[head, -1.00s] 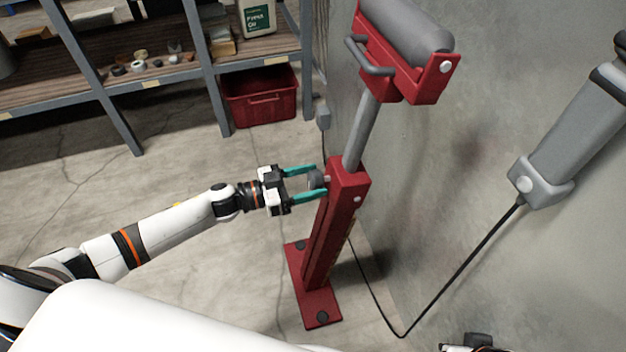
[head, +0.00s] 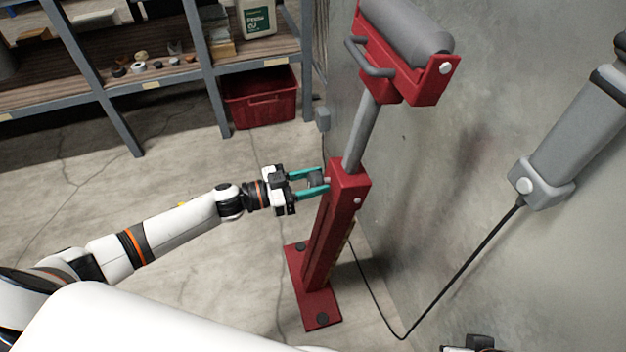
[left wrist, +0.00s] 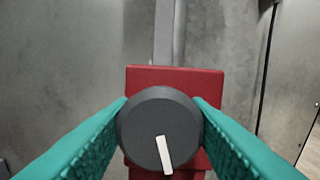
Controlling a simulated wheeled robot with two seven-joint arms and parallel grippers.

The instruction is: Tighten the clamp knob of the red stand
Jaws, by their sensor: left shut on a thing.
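The red stand (head: 322,240) stands upright on the floor by the wall, with a grey post (head: 362,135) and a grey roller (head: 408,30) on top. Its clamp knob (left wrist: 145,122) is a round dark grey disc with a white line pointing down, slightly right, in the left wrist view. My left gripper (head: 320,181) has its teal fingers shut on the knob, one on each side, at the left of the red upright. In the head view the fingers partly hide the knob. A dark part at the bottom right edge may be my right gripper (head: 474,342), mostly cut off.
A shelf (head: 160,72) with small parts stands at the back left. A red bin (head: 262,97) sits under it. A grey cylinder device (head: 580,130) is at the right, with a black cable (head: 455,275) hanging behind the stand. The floor left of the stand is clear.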

